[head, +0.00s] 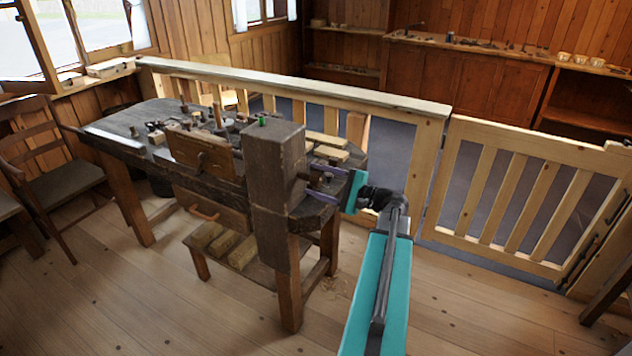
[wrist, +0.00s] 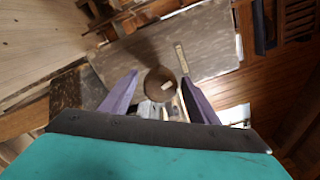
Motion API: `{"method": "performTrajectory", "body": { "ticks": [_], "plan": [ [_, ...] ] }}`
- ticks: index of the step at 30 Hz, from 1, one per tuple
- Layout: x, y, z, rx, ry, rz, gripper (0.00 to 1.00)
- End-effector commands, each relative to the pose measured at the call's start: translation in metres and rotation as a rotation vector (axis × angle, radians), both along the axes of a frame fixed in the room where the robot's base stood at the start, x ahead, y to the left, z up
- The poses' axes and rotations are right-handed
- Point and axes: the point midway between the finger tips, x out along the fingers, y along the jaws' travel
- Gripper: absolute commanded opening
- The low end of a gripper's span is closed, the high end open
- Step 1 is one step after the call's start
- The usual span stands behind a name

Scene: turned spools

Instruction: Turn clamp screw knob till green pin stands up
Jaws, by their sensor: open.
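The clamp (head: 272,185) is a tall grey-brown wooden block at the front of the workbench. A small green pin (head: 262,121) shows at its top; its exact tilt is too small to tell. The knob, a round brown disc (wrist: 160,84) with a pale mark on its face, lies between my purple fingers in the wrist view. In the head view my gripper (head: 318,182) is at the block's right side, its fingers pointing at it. The fingers are open, one on each side of the knob, with gaps visible. The knob is mostly hidden by the fingers in the head view.
The workbench (head: 112,128) holds several tools and wooden pieces behind and left of the block. A wooden railing (head: 300,88) runs behind it, with a gate (head: 520,195) at right. Chairs (head: 45,150) stand at left. The floor in front is clear.

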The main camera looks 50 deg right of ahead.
Motion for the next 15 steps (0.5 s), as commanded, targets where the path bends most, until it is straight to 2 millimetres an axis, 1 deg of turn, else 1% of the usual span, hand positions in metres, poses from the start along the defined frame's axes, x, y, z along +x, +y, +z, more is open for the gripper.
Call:
{"method": "performTrajectory", "body": {
  "ticks": [5,15],
  "plan": [
    [-0.016,-0.004,-0.001,0.000,0.000,-0.001,0.55],
    [-0.060,-0.015,-0.001,0.000,0.001,-0.003,0.55]
  ]
}}
